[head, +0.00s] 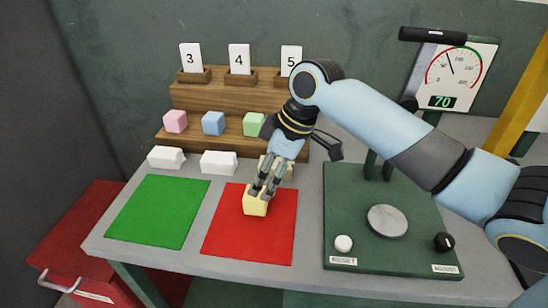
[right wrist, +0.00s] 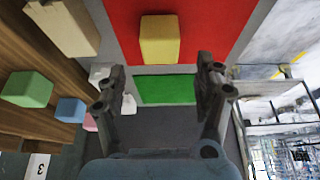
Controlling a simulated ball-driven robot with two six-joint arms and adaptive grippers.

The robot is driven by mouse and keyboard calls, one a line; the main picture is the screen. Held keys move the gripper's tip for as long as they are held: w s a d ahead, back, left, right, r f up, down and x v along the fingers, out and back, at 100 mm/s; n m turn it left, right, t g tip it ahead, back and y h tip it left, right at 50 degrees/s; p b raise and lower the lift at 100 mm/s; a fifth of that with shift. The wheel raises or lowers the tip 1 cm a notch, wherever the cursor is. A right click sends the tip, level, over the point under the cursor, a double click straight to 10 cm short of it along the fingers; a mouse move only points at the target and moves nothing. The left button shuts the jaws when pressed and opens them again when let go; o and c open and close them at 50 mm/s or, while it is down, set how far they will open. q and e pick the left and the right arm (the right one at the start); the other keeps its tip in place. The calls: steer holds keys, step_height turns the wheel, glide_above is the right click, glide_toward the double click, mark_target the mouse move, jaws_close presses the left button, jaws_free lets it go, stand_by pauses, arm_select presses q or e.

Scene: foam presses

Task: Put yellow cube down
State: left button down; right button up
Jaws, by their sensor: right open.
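The yellow cube (head: 256,205) is on the red mat (head: 232,248), near its back middle. In the right wrist view the yellow cube (right wrist: 160,40) shows against the red mat (right wrist: 198,30). My right gripper (head: 264,188) is directly at the cube, its fingers overlapping the cube's top edge in the head view. In the right wrist view its two fingers (right wrist: 160,68) are spread apart, with visible gaps on both sides of the cube. My left gripper is not in view.
A green mat (head: 158,212) lies left of the red one. Behind stand white blocks (head: 219,163) and a wooden stepped rack (head: 225,93) with pink, blue and green cubes and number cards. A green press (head: 350,205) with a round plate (head: 387,221) stands to the right.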

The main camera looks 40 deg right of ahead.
steer(key=v, duration=0.5)
steer(key=shift+s+d+r, duration=0.1)
steer(key=shift+s+r, duration=0.05)
steer(key=shift+r, duration=0.2)
